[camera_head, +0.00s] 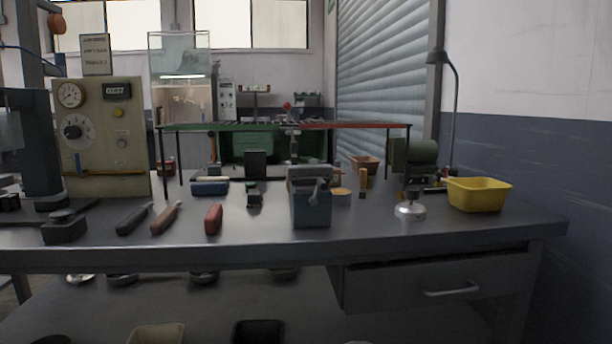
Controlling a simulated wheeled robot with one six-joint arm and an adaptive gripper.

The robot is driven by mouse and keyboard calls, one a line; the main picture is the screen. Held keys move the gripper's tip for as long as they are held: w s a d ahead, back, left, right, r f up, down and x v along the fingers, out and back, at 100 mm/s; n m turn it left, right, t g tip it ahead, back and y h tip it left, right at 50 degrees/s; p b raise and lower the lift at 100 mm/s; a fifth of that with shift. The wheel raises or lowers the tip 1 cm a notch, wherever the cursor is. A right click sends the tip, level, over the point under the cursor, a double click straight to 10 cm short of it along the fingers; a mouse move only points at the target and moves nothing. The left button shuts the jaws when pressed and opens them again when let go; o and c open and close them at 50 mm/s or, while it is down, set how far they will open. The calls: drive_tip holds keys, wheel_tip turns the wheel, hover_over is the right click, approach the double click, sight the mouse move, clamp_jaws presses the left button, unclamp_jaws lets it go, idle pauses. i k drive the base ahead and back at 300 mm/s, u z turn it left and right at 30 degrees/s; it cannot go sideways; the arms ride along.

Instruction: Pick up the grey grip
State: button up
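A dark grey elongated grip (134,219) lies on the workbench (270,240) at the left, near the front edge. It lies at a slant, its far end pointing up and right, and looks like the grey grip. A brown-red grip (166,218) lies just right of it at a similar slant, apart from it. A shorter red grip (213,220) lies farther right. My gripper is not in view.
A black block (64,229) sits left of the grips. A grey vice-like box (311,207) stands mid-bench, and a yellow bin (478,194) stands at the right. A gauge panel (103,140) rises behind the grips. The front strip of bench is mostly clear.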

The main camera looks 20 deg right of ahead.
sight(316, 170)
drive_tip(key=z, duration=3)
drive_tip(key=k, duration=0.95)
drive_tip(key=u, duration=1.85)
